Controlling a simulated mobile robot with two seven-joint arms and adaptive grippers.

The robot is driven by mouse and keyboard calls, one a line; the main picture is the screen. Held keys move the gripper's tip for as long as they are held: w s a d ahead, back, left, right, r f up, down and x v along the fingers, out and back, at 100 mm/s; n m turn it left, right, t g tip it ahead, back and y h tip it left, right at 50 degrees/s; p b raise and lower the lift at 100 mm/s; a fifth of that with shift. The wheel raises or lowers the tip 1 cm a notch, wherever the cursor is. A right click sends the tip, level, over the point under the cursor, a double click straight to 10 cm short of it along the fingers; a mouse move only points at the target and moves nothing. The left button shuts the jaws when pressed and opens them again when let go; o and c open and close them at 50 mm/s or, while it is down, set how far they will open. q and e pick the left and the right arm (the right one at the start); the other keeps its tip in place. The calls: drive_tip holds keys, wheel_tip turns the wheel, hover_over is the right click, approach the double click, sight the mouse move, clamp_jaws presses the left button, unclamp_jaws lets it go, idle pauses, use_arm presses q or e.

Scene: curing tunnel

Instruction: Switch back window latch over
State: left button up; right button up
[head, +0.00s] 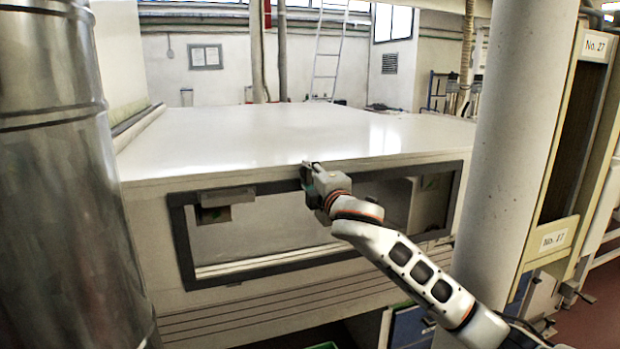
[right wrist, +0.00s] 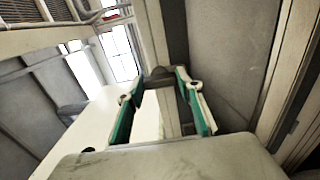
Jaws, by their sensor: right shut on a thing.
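The window (head: 290,222) has a dark grey frame and sits in the front face of the white curing tunnel. My right gripper (head: 308,172) reaches to the top edge of this frame, near its middle. In the right wrist view, its two green-padded fingers (right wrist: 160,92) stand apart with a dark grey piece, the window latch (right wrist: 161,74), between their tips. The gripper is shut on it. In the head view the latch is mostly hidden behind the gripper, so its position is hard to tell. My left gripper is not in view.
A grey bar (head: 228,195) sits at the window's upper left. A large metal duct (head: 60,190) stands at the left and a pale round column (head: 520,130) at the right. The tunnel's white top (head: 260,130) is clear.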

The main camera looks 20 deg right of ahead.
idle(0.4)
drive_tip(key=o, duration=1.1)
drive_tip(key=s, duration=1.2)
drive_tip(key=shift+d, duration=0.2)
